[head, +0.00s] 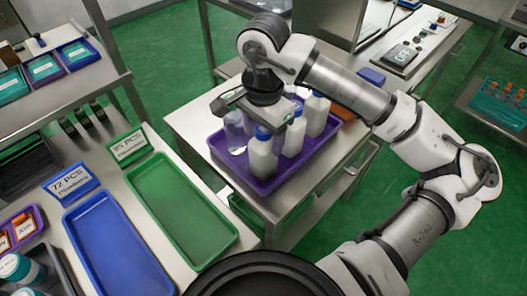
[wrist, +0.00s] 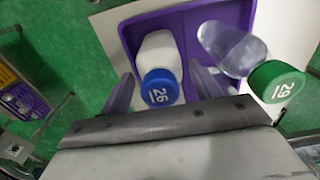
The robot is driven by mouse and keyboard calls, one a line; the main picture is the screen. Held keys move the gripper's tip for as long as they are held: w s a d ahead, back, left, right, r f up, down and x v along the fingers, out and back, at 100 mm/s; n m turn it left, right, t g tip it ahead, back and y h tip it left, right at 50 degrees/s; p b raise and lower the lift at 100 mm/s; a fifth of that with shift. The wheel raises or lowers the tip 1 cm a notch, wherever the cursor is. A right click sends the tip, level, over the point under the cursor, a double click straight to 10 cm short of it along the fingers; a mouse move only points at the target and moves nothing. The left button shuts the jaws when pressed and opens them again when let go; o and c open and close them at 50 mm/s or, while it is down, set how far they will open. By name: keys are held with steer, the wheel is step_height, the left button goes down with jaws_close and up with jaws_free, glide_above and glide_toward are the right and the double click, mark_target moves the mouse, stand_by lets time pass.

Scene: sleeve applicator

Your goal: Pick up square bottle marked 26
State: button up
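The bottle marked 26 (wrist: 158,85) has a white body and a blue cap with a white number. In the wrist view it stands near a corner of the purple tray. My gripper (wrist: 163,88) is open, with one finger on each side of the bottle and visible gaps to the cap. In the head view my gripper (head: 258,112) is over the tray, above the bottles. The front white bottle with a blue cap (head: 262,158) appears to be the same one; its number cannot be read there.
The purple tray (head: 262,188) stands on a metal table. A clear bottle with a green cap marked 29 (wrist: 277,82) is beside bottle 26. Other white blue-capped bottles (head: 293,137) stand close behind. Empty green (head: 182,210) and blue (head: 115,250) trays lie on the left counter.

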jaws_close()
steer(key=shift+r, duration=0.1)
